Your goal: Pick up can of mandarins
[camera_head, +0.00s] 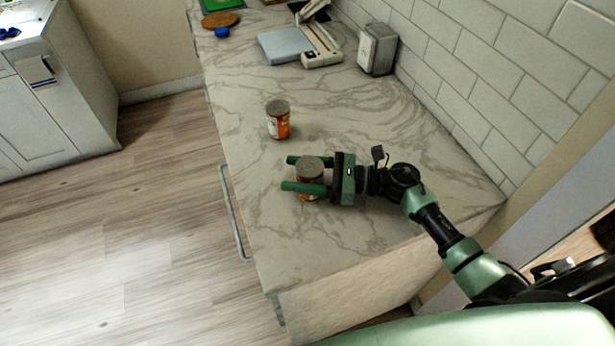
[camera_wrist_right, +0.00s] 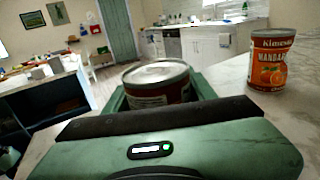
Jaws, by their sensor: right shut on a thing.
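My right gripper (camera_head: 290,173) is on the marble counter (camera_head: 330,222), with its two green fingers shut on a can (camera_head: 309,167). The held can has a grey metal lid, and some orange shows below the fingers. In the right wrist view the held can (camera_wrist_right: 158,90) has a dark red band, but most of its label is hidden. I cannot tell whether it touches the counter. A second can (camera_head: 278,120), orange with a dark red top band, stands upright farther along. Its label begins "MANDA" in the right wrist view (camera_wrist_right: 270,62). My left gripper is not in view.
A grey toaster-like box (camera_head: 377,48) stands by the tiled wall. A pale scale-like appliance (camera_head: 285,45), a round wooden board (camera_head: 219,19) and a blue item (camera_head: 222,33) lie at the far end. The counter around the cans is clear.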

